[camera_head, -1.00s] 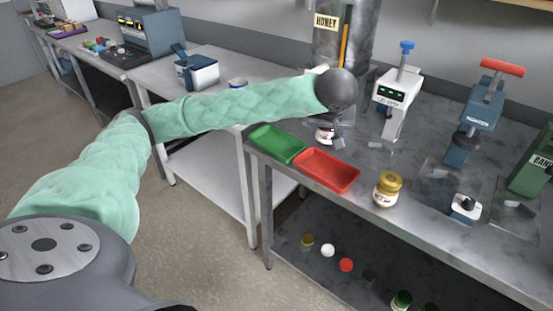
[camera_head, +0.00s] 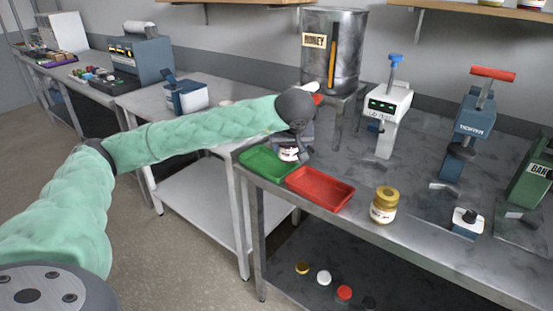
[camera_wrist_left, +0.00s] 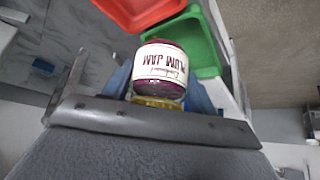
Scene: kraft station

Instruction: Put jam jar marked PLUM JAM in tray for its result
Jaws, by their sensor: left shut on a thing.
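The plum jam jar (camera_head: 288,154) has a white label and dark contents. It also shows in the left wrist view (camera_wrist_left: 161,66), where its label reads PLUM JAM. My left gripper (camera_head: 297,146) is shut on it, with blue fingers at both sides of the gold lid end. The jar is over the green tray (camera_head: 251,164); I cannot tell whether it touches the tray floor. The green tray shows behind the jar in the left wrist view (camera_wrist_left: 208,71). The red tray (camera_head: 320,189) is beside it and looks empty. My right gripper is out of view.
A jar with a gold lid (camera_head: 384,205) stands right of the red tray. A white device with a green display (camera_head: 388,108), a blue press (camera_head: 472,130) and a green machine (camera_head: 535,170) stand on the bench. A steel HONEY tank (camera_head: 333,50) is behind my gripper.

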